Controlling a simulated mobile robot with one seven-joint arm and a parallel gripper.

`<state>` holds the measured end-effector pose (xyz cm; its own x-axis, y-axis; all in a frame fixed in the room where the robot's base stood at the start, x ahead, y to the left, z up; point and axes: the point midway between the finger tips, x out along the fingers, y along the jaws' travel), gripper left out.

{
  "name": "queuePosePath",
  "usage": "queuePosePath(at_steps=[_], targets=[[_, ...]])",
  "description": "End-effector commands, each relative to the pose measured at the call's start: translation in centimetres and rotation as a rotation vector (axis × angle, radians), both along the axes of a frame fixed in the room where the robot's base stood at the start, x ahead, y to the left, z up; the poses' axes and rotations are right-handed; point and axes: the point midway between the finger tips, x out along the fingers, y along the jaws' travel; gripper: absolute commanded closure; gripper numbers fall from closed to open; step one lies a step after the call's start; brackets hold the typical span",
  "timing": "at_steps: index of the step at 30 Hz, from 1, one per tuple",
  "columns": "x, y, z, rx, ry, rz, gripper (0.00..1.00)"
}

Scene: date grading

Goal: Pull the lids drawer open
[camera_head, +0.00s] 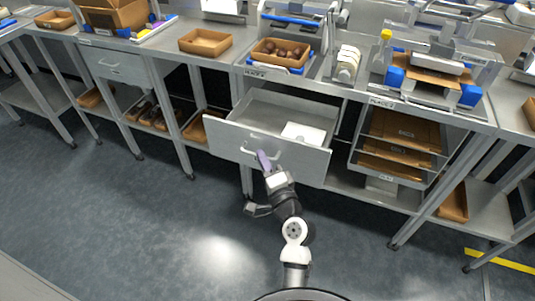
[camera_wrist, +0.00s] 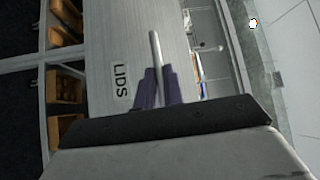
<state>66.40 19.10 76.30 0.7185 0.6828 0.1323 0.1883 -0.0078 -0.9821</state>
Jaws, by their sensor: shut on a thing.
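The lids drawer (camera_head: 222,139) is a grey drawer under the bench, and in the head view it stands pulled well out. Its front panel (camera_wrist: 120,50) carries the word LIDS in the wrist view. A white item (camera_head: 303,133) lies inside the drawer. The bar handle (camera_wrist: 155,48) sits on the front panel. My gripper (camera_wrist: 160,88), with purple fingers, is shut on the handle; in the head view it is at the middle of the drawer front (camera_head: 263,160).
A box of dates (camera_head: 281,52) stands on the bench above. A shelf rack with flat brown cartons (camera_head: 395,145) is right of the drawer. Another drawer (camera_head: 116,64) at the left is shut. The floor (camera_head: 130,220) in front is clear.

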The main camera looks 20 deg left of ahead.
Motion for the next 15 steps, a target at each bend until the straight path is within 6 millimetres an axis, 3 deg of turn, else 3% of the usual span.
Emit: queuePosePath(at_steps=[15], targets=[[-0.99,0.17,0.03,0.001,0.0,0.004,1.0]])
